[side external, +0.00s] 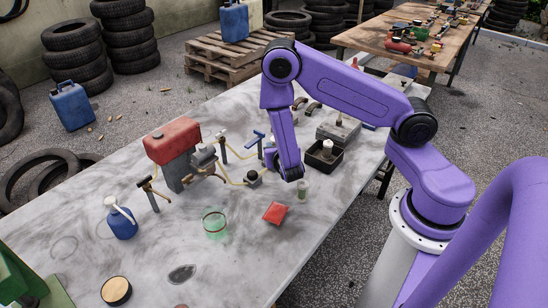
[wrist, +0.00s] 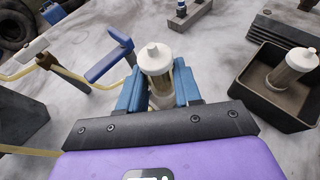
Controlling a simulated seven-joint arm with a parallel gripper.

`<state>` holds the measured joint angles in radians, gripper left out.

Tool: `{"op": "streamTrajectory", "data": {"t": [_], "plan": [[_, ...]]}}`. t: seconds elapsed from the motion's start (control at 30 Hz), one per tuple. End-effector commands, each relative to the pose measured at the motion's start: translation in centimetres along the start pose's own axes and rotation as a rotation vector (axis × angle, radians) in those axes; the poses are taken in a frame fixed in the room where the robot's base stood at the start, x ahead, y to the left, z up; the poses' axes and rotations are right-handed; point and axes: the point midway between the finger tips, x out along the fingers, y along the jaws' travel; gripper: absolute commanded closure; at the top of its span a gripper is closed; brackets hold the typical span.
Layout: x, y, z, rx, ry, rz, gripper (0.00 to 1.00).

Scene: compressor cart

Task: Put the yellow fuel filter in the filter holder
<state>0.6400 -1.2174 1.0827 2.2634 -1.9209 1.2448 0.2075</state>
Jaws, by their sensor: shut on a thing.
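My gripper (wrist: 158,88) is shut on a pale yellowish filter (wrist: 157,62) with a white cap, which stands upright between its blue fingers. In the side view my gripper (side external: 269,157) is over the table behind my wrist, and the held filter is hidden there. A similar white-capped filter (wrist: 293,68) stands in a black tray (wrist: 251,90) at the right; it also shows in the side view (side external: 327,148). A small dark fitting (side external: 254,178) sits on the yellow hose; I cannot tell whether it is the filter holder. The held filter's lower end is hidden.
A red tank (side external: 172,140) and stands with blue (side external: 254,137) and brown (side external: 148,186) clips stand left of my gripper. A blue can (side external: 122,222), green-rimmed cup (side external: 214,224), clear jar (side external: 303,190) and red cloth (side external: 276,212) are on the table. The front table area is mostly free.

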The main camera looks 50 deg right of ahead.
Motion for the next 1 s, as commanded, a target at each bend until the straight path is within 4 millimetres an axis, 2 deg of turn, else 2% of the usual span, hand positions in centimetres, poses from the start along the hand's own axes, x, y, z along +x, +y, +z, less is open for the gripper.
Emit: {"op": "streamTrajectory", "data": {"t": [0.27,0.5,0.97,1.0], "plan": [[1.6,0.7,-1.1,0.001,0.000,-0.001,0.97],[2.5,0.6,-3.5,-0.002,0.000,0.000,0.97],[2.7,0.6,-4.0,0.000,0.000,0.000,0.97],[2.7,0.6,-4.0,0.000,0.000,0.000,0.60]]}}
